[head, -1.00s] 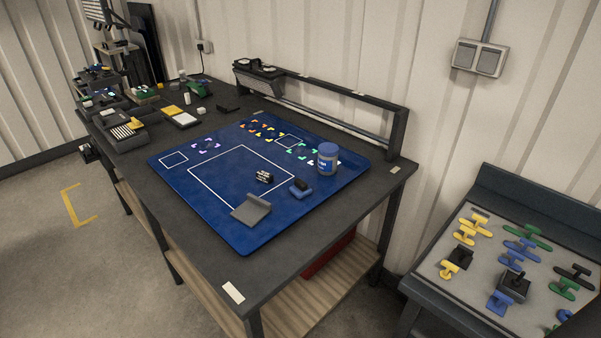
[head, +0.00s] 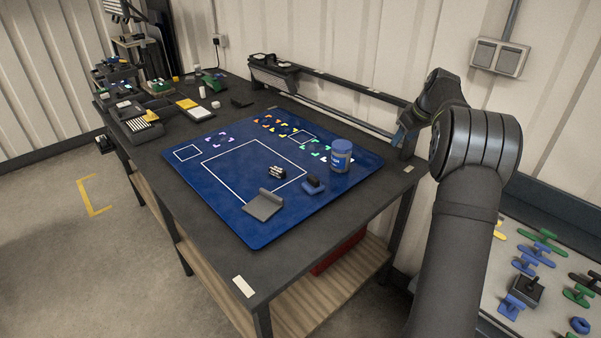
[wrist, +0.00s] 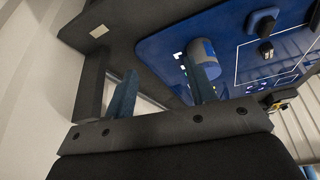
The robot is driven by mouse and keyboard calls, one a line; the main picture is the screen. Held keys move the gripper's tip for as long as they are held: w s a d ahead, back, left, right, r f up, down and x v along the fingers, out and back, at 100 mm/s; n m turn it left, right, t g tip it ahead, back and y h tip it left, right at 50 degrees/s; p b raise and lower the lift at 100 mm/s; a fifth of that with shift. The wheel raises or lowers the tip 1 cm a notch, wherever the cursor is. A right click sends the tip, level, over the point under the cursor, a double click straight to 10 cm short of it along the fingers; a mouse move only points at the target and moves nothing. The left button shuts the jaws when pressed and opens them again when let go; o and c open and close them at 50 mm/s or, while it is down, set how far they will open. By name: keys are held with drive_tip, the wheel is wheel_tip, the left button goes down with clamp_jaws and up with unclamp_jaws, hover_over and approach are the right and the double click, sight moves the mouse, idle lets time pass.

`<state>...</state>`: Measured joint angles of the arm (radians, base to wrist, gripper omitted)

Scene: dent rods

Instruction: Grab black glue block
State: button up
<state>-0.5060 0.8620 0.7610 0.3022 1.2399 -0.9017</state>
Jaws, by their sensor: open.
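A small black block with white markings (head: 276,172) stands on the blue mat, inside the white outlined square. I take it for the glue block; it seems to show in the wrist view (wrist: 265,48). A second dark block with a blue base (head: 313,186) sits just outside the square, also in the wrist view (wrist: 262,22). My gripper (wrist: 163,62) is open and empty, its two blue fingers wide apart. It is at the right back of the table, and a blue-grey jar (head: 341,157) lies behind its right finger in the wrist view.
A grey bracket (head: 263,206) lies on the mat (head: 240,225) near its front edge. Colored pieces (head: 285,127) sit along the back. A dark rail (head: 340,88) runs along the table's back. The mat's left part is mostly clear.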

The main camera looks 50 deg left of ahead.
drive_tip(key=s+a+n, duration=0.2)
drive_tip(key=s+a, duration=0.6)
drive_tip(key=a, duration=0.4)
drive_tip(key=n+g, duration=0.2)
drive_tip(key=n, duration=0.1)
approach(278, 169)
drive_tip(key=x, duration=0.3)
drive_tip(key=shift+w+d+f, duration=0.1)
drive_tip(key=shift+w+f, duration=0.1)
drive_tip(key=shift+f, duration=0.15)
drive_tip(key=shift+s+x, duration=0.15)
drive_tip(key=shift+x, duration=1.25)
drive_tip(key=shift+s+x, duration=0.15)
drive_tip(key=shift+x, duration=1.3)
drive_tip(key=shift+r, duration=0.15)
drive_tip(key=c, duration=1.1)
drive_tip(key=shift+o, duration=0.2)
